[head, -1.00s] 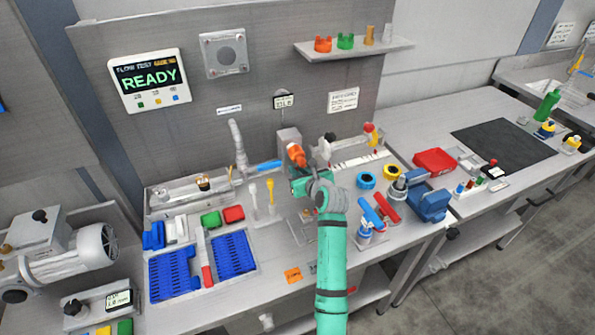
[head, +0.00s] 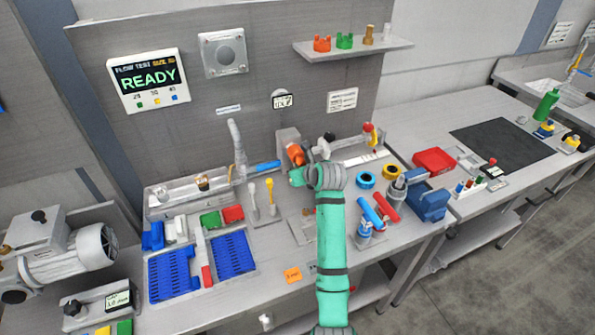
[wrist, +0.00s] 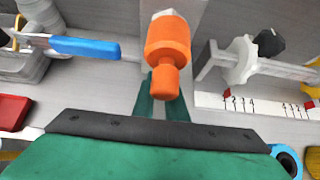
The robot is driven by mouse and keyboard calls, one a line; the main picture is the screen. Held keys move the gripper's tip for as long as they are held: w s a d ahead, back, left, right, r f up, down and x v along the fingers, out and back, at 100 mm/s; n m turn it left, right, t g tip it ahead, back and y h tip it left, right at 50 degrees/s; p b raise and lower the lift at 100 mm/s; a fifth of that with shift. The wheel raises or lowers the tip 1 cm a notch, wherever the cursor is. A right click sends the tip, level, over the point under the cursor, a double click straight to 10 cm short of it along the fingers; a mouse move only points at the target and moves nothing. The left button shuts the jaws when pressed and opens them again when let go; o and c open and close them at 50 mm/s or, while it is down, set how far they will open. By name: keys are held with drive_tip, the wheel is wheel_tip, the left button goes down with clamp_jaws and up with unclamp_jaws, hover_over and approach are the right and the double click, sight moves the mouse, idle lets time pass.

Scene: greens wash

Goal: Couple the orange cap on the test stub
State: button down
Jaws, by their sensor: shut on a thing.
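The orange cap (head: 296,154) is at the front of the grey upright block (head: 285,138) at the back of the bench. In the wrist view the cap (wrist: 168,45) has a wide far part and a narrower near part. A pale fitting (wrist: 164,13) shows at its far end, likely the test stub. The cap lines up with it and seems to touch it; whether it is coupled I cannot tell. My gripper (wrist: 163,88) is shut on the cap's narrow near part, its green fingers partly hidden behind the cap. My gripper (head: 297,176) also shows in the head view, partly hidden by my wrist.
A blue-handled lever (wrist: 85,47) is left of the cap, and a scale with a white wheel (wrist: 240,62) is right. Blue and yellow rings (head: 366,180), red and blue-handled parts (head: 372,215) and a blue vise (head: 429,203) stand right of my arm. The flow test display (head: 148,80) reads READY.

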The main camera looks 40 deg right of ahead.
drive_tip(key=c, duration=1.8)
unclamp_jaws()
drive_tip(key=shift+o, duration=0.2)
drive_tip(key=shift+s, duration=0.1)
drive_tip(key=v, duration=1)
drive_tip(key=shift+s+r, duration=0.25)
drive_tip(key=shift+r, duration=0.05)
drive_tip(key=shift+a, duration=0.1)
